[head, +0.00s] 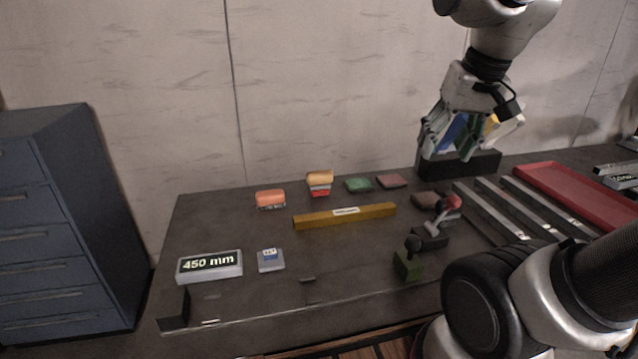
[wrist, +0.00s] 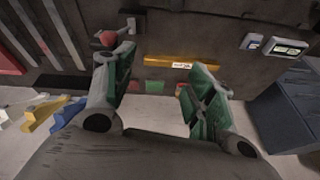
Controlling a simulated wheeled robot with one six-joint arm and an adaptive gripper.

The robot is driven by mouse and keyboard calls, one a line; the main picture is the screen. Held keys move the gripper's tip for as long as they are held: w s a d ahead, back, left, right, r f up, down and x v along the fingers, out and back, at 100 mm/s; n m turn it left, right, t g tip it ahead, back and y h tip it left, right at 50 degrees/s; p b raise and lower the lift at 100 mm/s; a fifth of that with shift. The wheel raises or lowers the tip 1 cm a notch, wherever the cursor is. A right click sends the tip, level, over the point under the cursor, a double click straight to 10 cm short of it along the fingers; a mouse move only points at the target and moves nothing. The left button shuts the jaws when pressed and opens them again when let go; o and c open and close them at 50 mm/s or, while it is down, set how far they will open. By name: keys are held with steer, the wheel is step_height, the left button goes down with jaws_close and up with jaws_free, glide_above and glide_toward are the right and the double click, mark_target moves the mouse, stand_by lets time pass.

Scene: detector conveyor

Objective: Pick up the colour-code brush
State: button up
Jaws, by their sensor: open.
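My gripper (head: 466,145) is open and empty, raised above the back right of the table. It also shows in the wrist view (wrist: 165,72), with nothing between its green-padded fingers. I cannot tell for certain which thing is the colour-code brush. Blue and yellow upright pieces show behind my gripper, over a black holder (head: 482,165); in the wrist view a yellow piece (wrist: 42,112) and a blue piece (wrist: 68,112) stand left of the fingers. An orange block with a pale underside (head: 270,198) and a yellow-and-red block (head: 320,184) lie at the table's back left.
A gold bar (head: 320,218) lies mid-table. Green (head: 359,185) and reddish (head: 392,181) pads lie behind it. A red-knobbed device (head: 445,210), grey rails (head: 490,212) and red tray (head: 580,195) are right. A "450 mm" display (head: 209,277) stands front left. A blue cabinet (head: 60,200) is left.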

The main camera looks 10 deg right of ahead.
steer(key=w+a+m+g, duration=0.1)
steer(key=w+a+m, duration=0.15)
steer(key=w, duration=0.45)
steer(key=w+a+m, duration=0.1)
steer(key=w+m, duration=0.2)
steer(key=w, duration=0.4)
steer(key=m+g, duration=0.3)
steer(key=m, duration=0.7)
glide_above(320, 183)
steer(key=w, duration=0.2)
step_height(320, 183, down, 20)
steer(key=shift+r, duration=0.25)
steer(key=f, duration=0.8)
steer(key=shift+s+d+f, duration=0.1)
steer(key=shift+s+f, duration=0.15)
steer(key=shift+f, duration=0.05)
